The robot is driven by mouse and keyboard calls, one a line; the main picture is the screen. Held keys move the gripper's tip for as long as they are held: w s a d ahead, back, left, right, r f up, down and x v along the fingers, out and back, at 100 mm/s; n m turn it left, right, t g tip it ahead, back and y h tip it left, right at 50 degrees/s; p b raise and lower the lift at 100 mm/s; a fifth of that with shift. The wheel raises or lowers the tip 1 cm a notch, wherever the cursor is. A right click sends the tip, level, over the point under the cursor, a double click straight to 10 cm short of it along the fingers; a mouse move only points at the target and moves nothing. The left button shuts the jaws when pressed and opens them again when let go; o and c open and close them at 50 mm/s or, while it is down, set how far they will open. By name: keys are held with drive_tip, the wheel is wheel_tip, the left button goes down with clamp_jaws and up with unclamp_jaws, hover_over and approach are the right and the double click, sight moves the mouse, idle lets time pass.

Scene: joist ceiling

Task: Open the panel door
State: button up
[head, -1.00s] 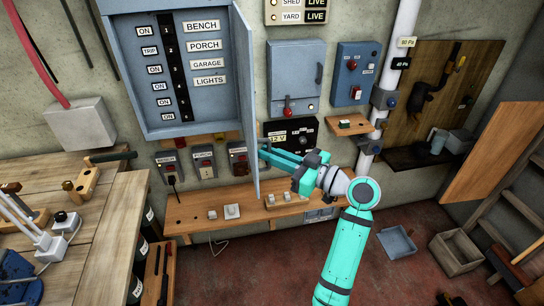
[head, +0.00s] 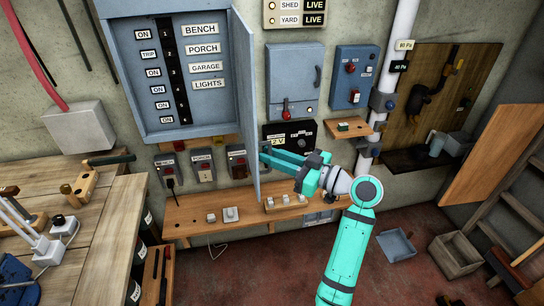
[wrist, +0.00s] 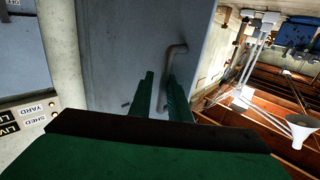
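The grey-blue panel door (head: 245,90) stands swung out from the right side of the breaker panel (head: 120,75), seen nearly edge-on in the head view. The panel's inside shows, with its labels and column of switches. My gripper (head: 262,154) is at the door's lower part, on its right-hand face. In the wrist view the door (wrist: 130,50) fills the middle, with a bent metal handle (wrist: 171,62) on it. My gripper (wrist: 161,85) has its two green fingers apart, and the handle's lower end shows between them. Whether they touch the handle I cannot tell.
Another closed grey box (head: 295,75) and a small switch box (head: 355,75) hang right of the door. A narrow wooden shelf (head: 190,215) with small items runs below. A workbench (head: 100,210) stands at the left. Floor is open at the lower middle.

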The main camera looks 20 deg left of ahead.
drive_tip(key=shift+f, duration=0.35)
drive_tip(key=v, duration=1.1)
drive_tip(key=shift+r, duration=0.35)
drive_tip(key=shift+a+f, duration=0.1)
